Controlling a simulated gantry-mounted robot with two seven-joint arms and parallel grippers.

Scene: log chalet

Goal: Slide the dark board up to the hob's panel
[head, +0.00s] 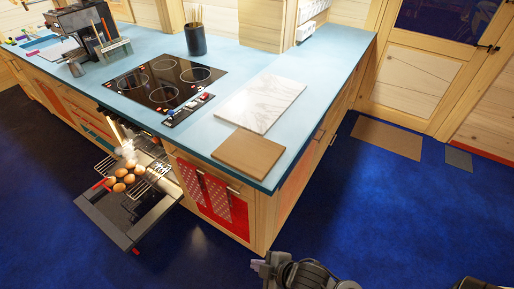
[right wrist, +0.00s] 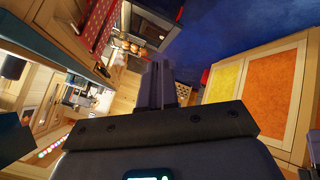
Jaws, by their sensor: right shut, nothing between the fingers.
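The dark board (head: 248,152) is a flat brown slab lying on the blue worktop (head: 330,62) near its front corner. A pale marble board (head: 261,103) lies just behind it, between it and the far part of the worktop. The black hob (head: 172,81) is to the left, with its panel (head: 189,109) of knobs along its right front side. My right gripper (head: 262,268) is at the bottom of the head view, out in front of the counter and apart from the board. Its fingers are together and empty in the right wrist view (right wrist: 158,84). My left gripper is not in view.
An open oven door (head: 135,212) with a rack of round brown items (head: 124,180) juts out below the hob. A dark utensil pot (head: 195,39) and a coffee machine (head: 85,25) stand at the back. The worktop right of the marble board is clear.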

